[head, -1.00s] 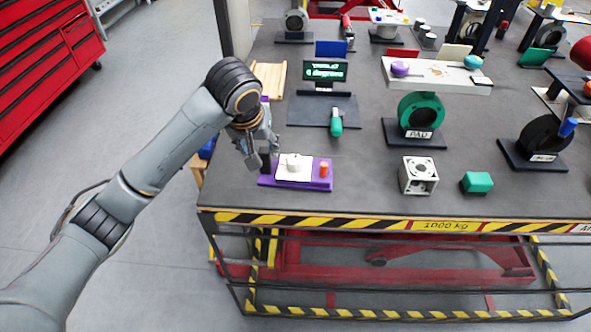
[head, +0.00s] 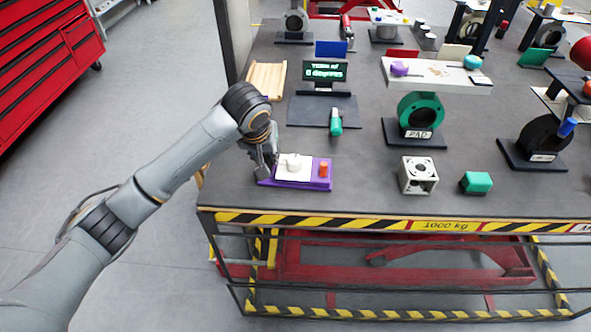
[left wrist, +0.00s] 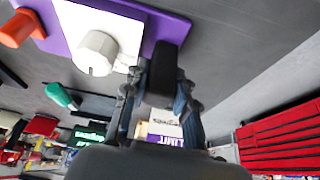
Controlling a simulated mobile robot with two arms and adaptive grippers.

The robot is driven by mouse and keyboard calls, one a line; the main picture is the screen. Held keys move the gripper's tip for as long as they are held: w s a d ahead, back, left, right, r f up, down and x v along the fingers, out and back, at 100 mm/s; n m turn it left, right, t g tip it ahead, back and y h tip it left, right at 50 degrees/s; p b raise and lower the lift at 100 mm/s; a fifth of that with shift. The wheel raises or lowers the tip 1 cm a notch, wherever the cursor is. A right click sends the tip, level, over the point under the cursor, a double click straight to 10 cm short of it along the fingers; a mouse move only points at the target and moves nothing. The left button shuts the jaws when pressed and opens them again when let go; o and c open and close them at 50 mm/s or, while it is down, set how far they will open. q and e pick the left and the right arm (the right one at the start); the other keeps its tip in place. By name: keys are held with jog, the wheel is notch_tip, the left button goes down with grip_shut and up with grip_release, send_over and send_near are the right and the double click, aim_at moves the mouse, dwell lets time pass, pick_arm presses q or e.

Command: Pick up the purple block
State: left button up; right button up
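A purple base (head: 325,184) lies near the table's front left corner. It carries a white plate with a white knob (head: 293,162) and an orange peg (head: 324,168). The left wrist view shows the purple base (left wrist: 166,27), knob (left wrist: 97,52) and orange peg (left wrist: 17,28) too. My left gripper (head: 266,172) is at the base's left end, fingers pointing down. In the left wrist view its fingers (left wrist: 160,98) are apart, with a dark upright piece (left wrist: 165,72) between them. I cannot tell whether they touch it. No separate purple block shows clearly; the gripper hides that end. My right gripper is out of view.
A white cube with round openings (head: 419,175) and a green block (head: 476,182) stand right of the base. A green-handled part (head: 336,122) and a small screen (head: 325,71) are behind. The striped table edge (head: 340,222) is in front.

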pick_arm(q)
grip_shut()
notch_tip(320, 180, up, 9)
jog(key=shift+f, duration=0.1)
jog(key=shift+w+f, duration=0.1)
jog(key=shift+f, duration=3.85)
